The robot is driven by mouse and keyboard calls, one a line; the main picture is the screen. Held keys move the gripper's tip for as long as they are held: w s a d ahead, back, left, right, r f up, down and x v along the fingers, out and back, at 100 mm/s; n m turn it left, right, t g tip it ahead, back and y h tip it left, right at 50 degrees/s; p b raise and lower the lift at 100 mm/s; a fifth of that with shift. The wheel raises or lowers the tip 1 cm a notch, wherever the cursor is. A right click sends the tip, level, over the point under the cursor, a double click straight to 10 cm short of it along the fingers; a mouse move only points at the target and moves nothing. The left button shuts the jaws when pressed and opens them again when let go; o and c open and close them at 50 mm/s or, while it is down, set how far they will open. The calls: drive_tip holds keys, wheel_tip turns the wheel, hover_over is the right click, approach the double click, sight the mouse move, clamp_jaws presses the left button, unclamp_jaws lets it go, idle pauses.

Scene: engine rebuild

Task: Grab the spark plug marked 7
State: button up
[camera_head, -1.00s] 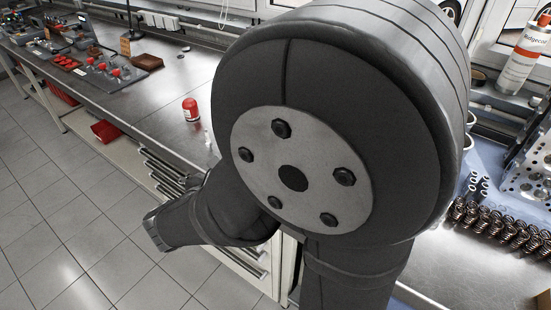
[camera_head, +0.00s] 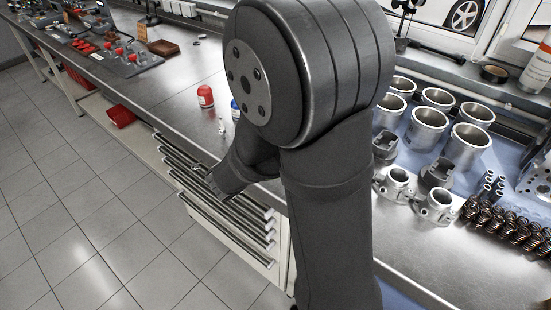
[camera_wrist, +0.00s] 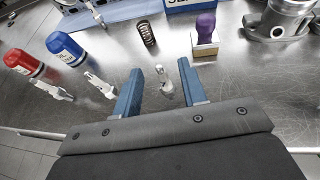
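In the wrist view my gripper (camera_wrist: 160,68) is open, its two blue fingers spread apart. A small pale spark plug (camera_wrist: 164,85) shows between the fingers; I cannot tell how far below them it is. Two more spark plugs, a near one (camera_wrist: 100,86) and a farther-left one (camera_wrist: 52,90), lie on the metal bench left of the gripper. Another pale plug-like part (camera_wrist: 95,14) is at the top left. No number is readable on any plug. In the head view my arm hides the gripper, and a small white part (camera_head: 222,127) shows on the bench.
A red-capped bottle (camera_wrist: 22,62) and a blue-capped bottle (camera_wrist: 65,47) lie or stand left of the gripper. A spring (camera_wrist: 147,34), a purple-handled stamp (camera_wrist: 205,30) and a metal housing (camera_wrist: 285,18) are beyond it. Cylinder sleeves (camera_head: 428,125) stand on the right bench.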

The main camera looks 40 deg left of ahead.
drive_tip(key=x, duration=0.4)
drive_tip(key=shift+w, duration=0.1)
drive_tip(key=shift+c, duration=0.5)
clamp_jaws()
drive_tip(key=shift+r, duration=0.15)
